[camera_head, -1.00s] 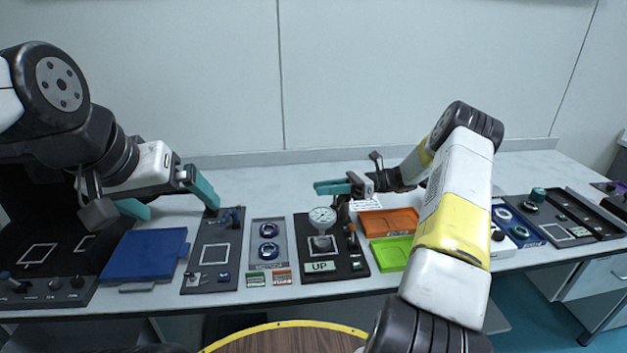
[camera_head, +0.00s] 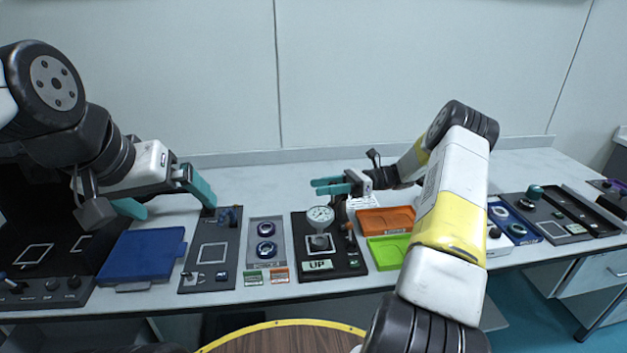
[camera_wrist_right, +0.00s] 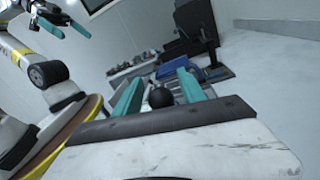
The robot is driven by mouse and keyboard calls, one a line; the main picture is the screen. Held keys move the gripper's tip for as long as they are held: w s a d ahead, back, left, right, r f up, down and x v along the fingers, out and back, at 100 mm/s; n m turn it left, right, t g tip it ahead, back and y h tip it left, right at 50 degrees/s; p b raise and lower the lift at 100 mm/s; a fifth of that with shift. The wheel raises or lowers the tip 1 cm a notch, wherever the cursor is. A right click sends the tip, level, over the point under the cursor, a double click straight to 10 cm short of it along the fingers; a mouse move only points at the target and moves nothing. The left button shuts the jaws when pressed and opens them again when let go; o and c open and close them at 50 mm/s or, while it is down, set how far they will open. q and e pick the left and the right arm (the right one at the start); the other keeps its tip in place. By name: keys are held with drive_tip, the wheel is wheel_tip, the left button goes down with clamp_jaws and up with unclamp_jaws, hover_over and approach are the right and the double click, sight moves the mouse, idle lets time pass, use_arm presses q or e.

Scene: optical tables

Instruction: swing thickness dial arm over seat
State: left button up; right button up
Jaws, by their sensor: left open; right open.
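The thickness dial (camera_head: 321,213), a round white gauge, stands on a black station plate (camera_head: 350,265) marked UP. It appears over the square seat (camera_head: 319,242) in the head view; I cannot tell if it is exactly aligned. My right gripper (camera_head: 326,186) is open behind and above the dial, with its teal fingers pointing left. In the right wrist view a black ball-shaped knob (camera_wrist_right: 161,97) shows between the open fingers (camera_wrist_right: 160,88); contact cannot be told. My left gripper (camera_head: 172,206) is open, one fingertip by the back of the neighbouring dark plate (camera_head: 212,255).
A blue tray (camera_head: 145,255) lies at left. A grey holder (camera_head: 267,243) with two dark rings stands left of the dial station. Orange (camera_head: 386,220) and green (camera_head: 388,250) trays lie to its right, close to my right arm.

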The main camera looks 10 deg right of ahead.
drive_tip(key=d, duration=0.7)
drive_tip(key=shift+w+d, duration=0.25)
drive_tip(key=shift+d, duration=0.15)
use_arm(q)
drive_tip(key=shift+r, duration=2.5)
use_arm(e)
drive_tip(key=shift+r, duration=0.1)
wheel_tip(320, 180, up, 5)
drive_tip(key=shift+f, duration=0.1)
